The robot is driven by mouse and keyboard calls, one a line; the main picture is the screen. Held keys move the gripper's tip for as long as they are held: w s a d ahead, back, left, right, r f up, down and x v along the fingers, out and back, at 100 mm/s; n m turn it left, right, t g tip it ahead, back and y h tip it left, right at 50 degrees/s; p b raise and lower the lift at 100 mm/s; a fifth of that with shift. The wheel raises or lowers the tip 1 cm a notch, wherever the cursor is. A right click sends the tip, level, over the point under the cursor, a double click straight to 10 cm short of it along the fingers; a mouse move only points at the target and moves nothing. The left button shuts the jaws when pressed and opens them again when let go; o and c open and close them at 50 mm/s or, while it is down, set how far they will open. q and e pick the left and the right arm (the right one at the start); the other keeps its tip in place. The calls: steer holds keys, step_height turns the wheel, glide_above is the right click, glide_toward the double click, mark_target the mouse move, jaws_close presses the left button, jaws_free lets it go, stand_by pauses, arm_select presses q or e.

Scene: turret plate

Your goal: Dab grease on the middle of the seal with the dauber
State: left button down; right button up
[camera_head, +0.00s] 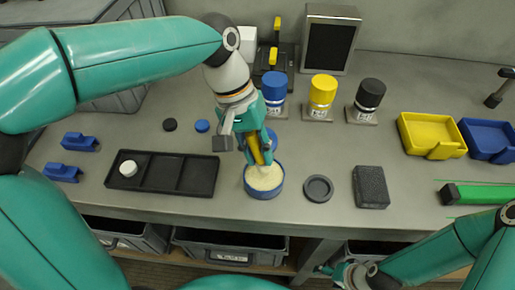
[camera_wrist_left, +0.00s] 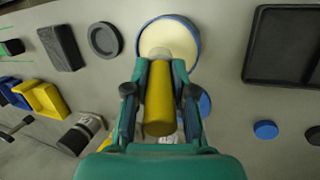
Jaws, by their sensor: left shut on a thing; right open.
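My left gripper (camera_head: 256,148) is shut on the yellow handle of the dauber (camera_head: 255,150). In the wrist view the dauber (camera_wrist_left: 160,98) points away between the fingers (camera_wrist_left: 159,100), its pale tip over the cream-coloured grease in a blue round pot (camera_head: 265,192). The pot also shows in the wrist view (camera_wrist_left: 142,38). I cannot tell whether the tip touches the grease. A dark grey round piece with a raised rim, apparently the seal (camera_head: 318,188), lies right of the pot; it also shows in the wrist view (camera_wrist_left: 104,40). My right gripper (camera_head: 345,272) is open and empty at the bottom edge.
A dark block (camera_head: 370,187) lies right of the seal. A black tray (camera_head: 190,176) with a white disc is left of the pot. Blue, yellow and black-capped bottles (camera_head: 322,98) stand behind. Yellow (camera_head: 430,134) and blue bins (camera_head: 490,138) are at the right.

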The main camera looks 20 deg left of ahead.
mark_target(257, 142)
arm_select(q)
steer(key=shift+r+p, duration=2.15)
steer(key=shift+r, duration=0.5)
steer(key=shift+s+f, duration=0.1)
